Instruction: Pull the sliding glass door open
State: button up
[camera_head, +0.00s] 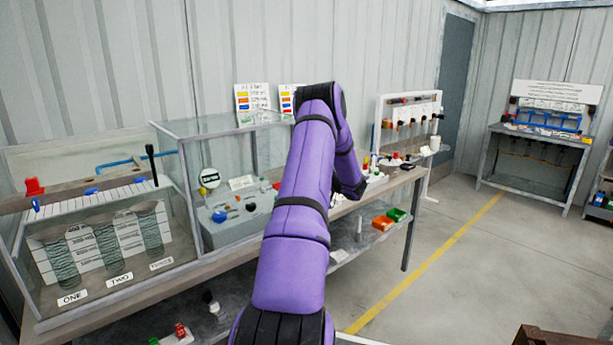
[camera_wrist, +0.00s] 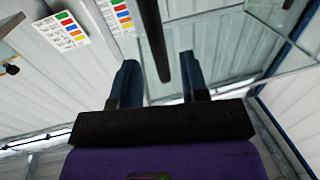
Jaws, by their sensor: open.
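A glass-walled case (camera_head: 193,205) with pale metal edges stands on the long bench, left of my arm in the head view. In the wrist view, a clear glass pane (camera_wrist: 222,45) fills the upper right, probably the sliding door. A long dark bar (camera_wrist: 152,30), which looks like its handle, comes down from the top edge. My gripper (camera_wrist: 160,66) is open, with one blue-grey finger on each side of the bar. I cannot tell whether either finger touches it. In the head view my gripper is hidden behind my purple arm.
Inside the case is a grey pump unit (camera_head: 235,218). A water tank (camera_head: 105,250) with labelled tubes stands to its left. Colour-coded cards (camera_head: 252,103) stand behind the case. Small parts (camera_head: 390,162) crowd the bench's right end. The floor at right is mostly open.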

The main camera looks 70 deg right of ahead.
jog(key=v, duration=0.7)
dwell(0.5)
